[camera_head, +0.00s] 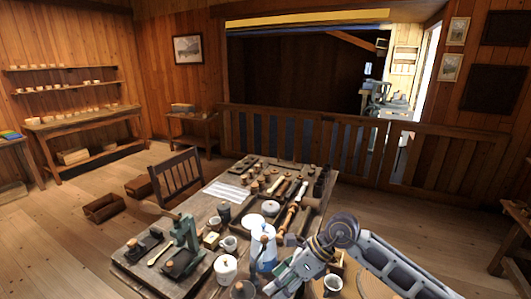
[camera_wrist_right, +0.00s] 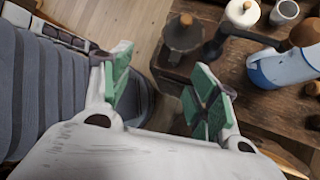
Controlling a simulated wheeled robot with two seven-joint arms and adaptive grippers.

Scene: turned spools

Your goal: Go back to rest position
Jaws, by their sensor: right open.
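My right arm comes in from the lower right of the head view, bent over the near right part of the workbench (camera_head: 215,195). A dark knobbed pot (camera_wrist_right: 183,35) stands just beyond the fingers. My left gripper is not in view.
A blue and white jug (camera_head: 263,246) and a white lidded pot (camera_head: 226,268) stand close to my right arm. Spools, tools and cups crowd the bench. A chair (camera_head: 178,178) stands at its left side. Open floor (camera_head: 60,245) lies to the left.

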